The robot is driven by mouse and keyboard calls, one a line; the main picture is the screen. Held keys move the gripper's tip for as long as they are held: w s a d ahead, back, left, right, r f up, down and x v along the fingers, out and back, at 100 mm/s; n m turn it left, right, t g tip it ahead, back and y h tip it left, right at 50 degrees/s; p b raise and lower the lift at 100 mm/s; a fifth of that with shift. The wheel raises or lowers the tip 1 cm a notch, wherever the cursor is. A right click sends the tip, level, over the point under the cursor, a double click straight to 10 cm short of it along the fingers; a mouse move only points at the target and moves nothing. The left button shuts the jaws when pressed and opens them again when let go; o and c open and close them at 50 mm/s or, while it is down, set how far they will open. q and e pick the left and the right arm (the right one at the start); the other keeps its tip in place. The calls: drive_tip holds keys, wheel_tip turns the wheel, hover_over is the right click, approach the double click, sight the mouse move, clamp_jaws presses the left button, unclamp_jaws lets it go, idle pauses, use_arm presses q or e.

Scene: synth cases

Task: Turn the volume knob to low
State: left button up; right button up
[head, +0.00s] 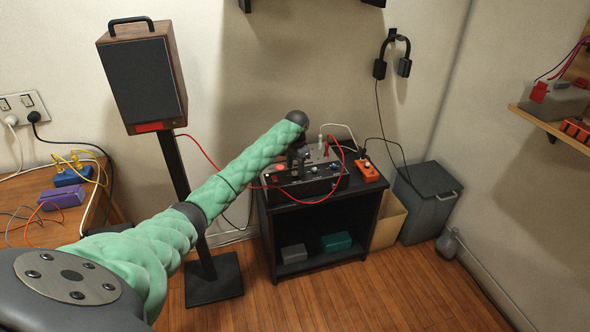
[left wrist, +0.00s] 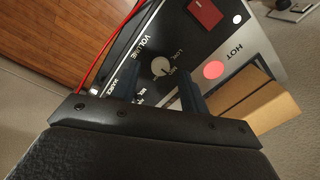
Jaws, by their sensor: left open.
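The volume knob (left wrist: 160,67) shows in the left wrist view as a small pale round piece on a dark panel, beside the printed words VOLUME and LOW. Its exact pointer direction is too small to tell. The panel belongs to a grey and black amplifier box (head: 312,187) on a black cabinet. My left gripper (head: 299,158) is over the box and partly hides its top. In the left wrist view its two dark fingers (left wrist: 158,80) are open, one on each side of the knob in the picture; contact cannot be told. My right gripper is not in view.
A red cable (head: 206,160) runs from the speaker (head: 145,78) to the box. An orange pedal (head: 367,171) sits right of the box. A cardboard box (head: 388,222) and a grey bin (head: 428,203) stand beside the cabinet (head: 268,235). The left wrist view shows a lit red HOT spot (left wrist: 213,69).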

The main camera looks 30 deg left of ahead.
use_arm(q)
drive_tip(key=shift+f, duration=0.9)
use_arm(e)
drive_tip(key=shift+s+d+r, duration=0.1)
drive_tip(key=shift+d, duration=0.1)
